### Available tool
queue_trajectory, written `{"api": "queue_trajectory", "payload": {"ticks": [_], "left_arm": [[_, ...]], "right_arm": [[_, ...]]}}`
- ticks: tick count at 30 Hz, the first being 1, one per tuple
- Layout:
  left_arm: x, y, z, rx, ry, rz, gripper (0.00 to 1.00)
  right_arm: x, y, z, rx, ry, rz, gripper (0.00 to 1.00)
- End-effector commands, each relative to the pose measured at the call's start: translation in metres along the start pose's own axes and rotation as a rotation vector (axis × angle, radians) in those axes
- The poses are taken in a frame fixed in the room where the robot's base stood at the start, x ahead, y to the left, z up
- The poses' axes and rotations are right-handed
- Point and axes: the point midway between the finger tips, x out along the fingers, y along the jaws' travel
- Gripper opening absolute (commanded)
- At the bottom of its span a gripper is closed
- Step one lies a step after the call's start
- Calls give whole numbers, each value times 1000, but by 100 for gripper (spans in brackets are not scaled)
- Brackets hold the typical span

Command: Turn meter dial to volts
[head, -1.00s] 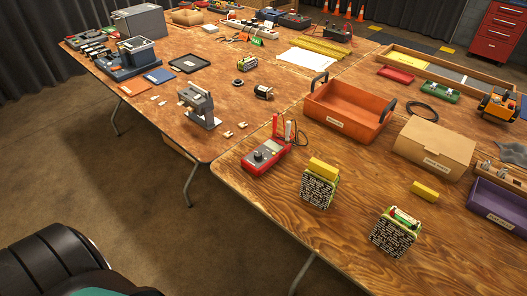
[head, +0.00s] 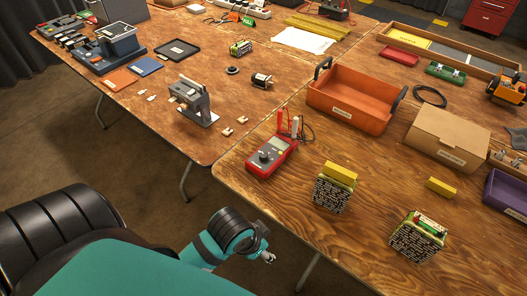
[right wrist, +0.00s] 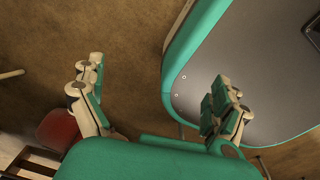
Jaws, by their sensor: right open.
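The red multimeter (head: 271,156) lies on the near wooden table, close to its left corner, with its round dark dial (head: 264,157) facing up. My left arm comes in from the lower left in the head view. Its gripper (head: 268,256) is small and partly hidden, off the table's near edge and well short of the meter; I cannot tell its jaw state. My right gripper (right wrist: 166,75) is open and empty in the right wrist view, above brown floor.
An orange tray (head: 350,105) stands behind the meter. Two battery-like blocks (head: 334,187) (head: 418,236) and a cardboard box (head: 452,139) are to the right. A grey clamp device (head: 195,101) stands on the far table. Bare wood lies in front of the meter.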

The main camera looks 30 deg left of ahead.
Motion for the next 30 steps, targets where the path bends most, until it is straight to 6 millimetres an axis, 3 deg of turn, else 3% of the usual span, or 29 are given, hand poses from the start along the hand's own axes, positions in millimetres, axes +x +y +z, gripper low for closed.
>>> {"api": "queue_trajectory", "payload": {"ticks": [1, 9, 17, 20, 23, 27, 30], "left_arm": [[-6, 2, -15, 44, 16, 16, 48], [-13, 16, -64, 247, 23, 99, 48], [-13, 4, -114, 461, -25, 130, 48], [-21, -21, -144, 561, -80, 118, 48], [-41, -64, -176, 633, -161, 93, 48], [-86, -126, -210, 645, -259, 67, 48], [-121, -162, -225, 619, -297, 65, 48]], "right_arm": [[0, 0, 0, 0, 1, 0, 100], [0, -2, -3, -1, 5, -2, 100], [0, -10, -7, 1, 10, -12, 100], [0, -13, -7, 1, 11, -15, 100], [0, -13, -7, 1, 11, -15, 100], [0, -11, -7, 0, 11, -13, 100], [0, -9, -7, 0, 11, -11, 100]]}}
